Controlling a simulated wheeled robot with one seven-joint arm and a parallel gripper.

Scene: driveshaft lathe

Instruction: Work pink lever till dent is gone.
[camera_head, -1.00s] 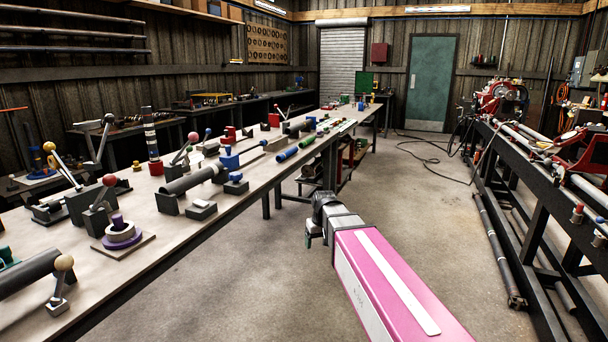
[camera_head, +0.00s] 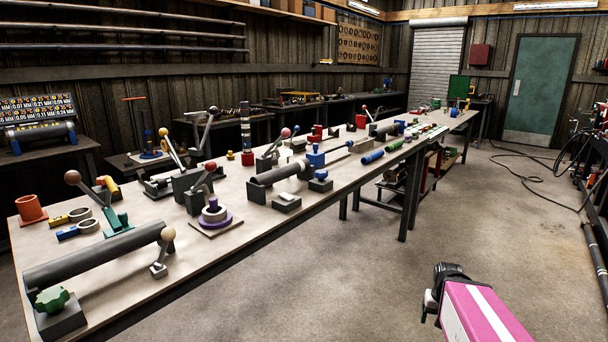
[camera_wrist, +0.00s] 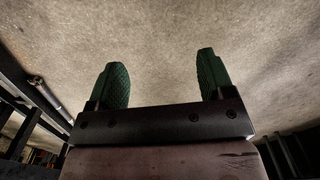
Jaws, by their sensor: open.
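A lever with a pink ball knob (camera_head: 286,132) stands on the long workbench (camera_head: 235,240), beyond a dark cylinder (camera_head: 274,175) resting on blocks. Another lever with a reddish knob (camera_head: 210,166) is nearer, to its left. I cannot make out a dent on any part. My gripper (camera_head: 428,304) is at the lower right of the head view, over the open floor and well apart from the bench. In the wrist view my gripper (camera_wrist: 162,70) shows two green fingers spread wide, with only bare floor between them.
The bench also holds a long dark shaft (camera_head: 95,255) with a green knob (camera_head: 52,299), a purple ring stack (camera_head: 214,213) and several other levers. Cables (camera_head: 530,180) lie farther back.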

